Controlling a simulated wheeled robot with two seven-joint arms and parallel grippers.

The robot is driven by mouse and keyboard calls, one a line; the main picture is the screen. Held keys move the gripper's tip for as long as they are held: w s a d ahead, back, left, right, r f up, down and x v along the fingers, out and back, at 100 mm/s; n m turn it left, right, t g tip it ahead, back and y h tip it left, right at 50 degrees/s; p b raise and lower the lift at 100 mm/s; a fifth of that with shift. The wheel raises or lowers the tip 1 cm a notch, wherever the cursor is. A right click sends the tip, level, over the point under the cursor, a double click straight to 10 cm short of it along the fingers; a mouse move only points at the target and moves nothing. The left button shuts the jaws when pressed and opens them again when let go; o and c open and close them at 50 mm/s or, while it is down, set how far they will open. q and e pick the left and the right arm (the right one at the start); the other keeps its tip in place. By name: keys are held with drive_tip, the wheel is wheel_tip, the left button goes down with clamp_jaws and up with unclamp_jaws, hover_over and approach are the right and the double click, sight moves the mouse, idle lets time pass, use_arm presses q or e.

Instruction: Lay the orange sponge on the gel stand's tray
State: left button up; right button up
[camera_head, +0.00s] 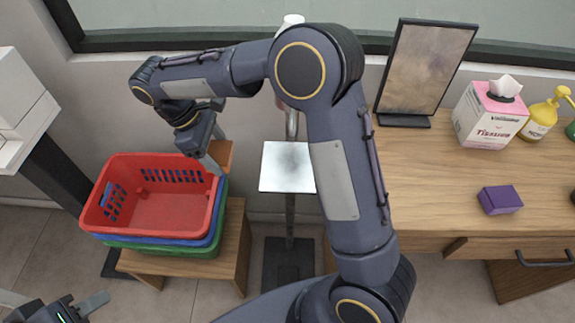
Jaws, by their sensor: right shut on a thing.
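The orange sponge (223,153) is held in my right gripper (215,152), which is shut on it above the back right corner of the red basket. The fingers cover part of the sponge. The gel stand's tray (287,167) is a pale, square, empty-looking plate to the right of the sponge, with a clear gap between them. The stand's pole runs down to a dark base (288,262). My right arm hides part of the upper stand. My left gripper (88,306) is at the bottom left edge, partly cut off, so its opening is unclear.
The red basket (150,218) is stacked on blue and green ones on a small wooden table (237,250). The wooden counter (430,185) at right holds a framed panel (428,68), tissue box (489,115), yellow pump bottle (545,114) and purple box (500,200).

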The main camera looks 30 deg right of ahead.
sight(295, 169)
drive_tip(key=w+f, duration=0.1)
drive_tip(key=f, duration=0.1)
drive_tip(key=w+f, duration=0.2)
drive_tip(key=shift+f, duration=0.15)
drive_tip(key=s+d, duration=0.3)
drive_tip(key=d, duration=0.2)
drive_tip(key=s+d+p, duration=0.1)
drive_tip(key=s+d, duration=0.2)
drive_tip(key=d, duration=0.2)
drive_tip(key=s+d, duration=0.3)
drive_tip(key=d, duration=0.2)
drive_tip(key=shift+d+f+p, duration=0.25)
drive_tip(key=shift+f+p, duration=0.05)
drive_tip(key=shift+f, duration=0.25)
drive_tip(key=shift+w+a+f, duration=0.1)
drive_tip(key=shift+a+f, duration=0.05)
drive_tip(key=shift+f, duration=0.1)
drive_tip(key=o, duration=1)
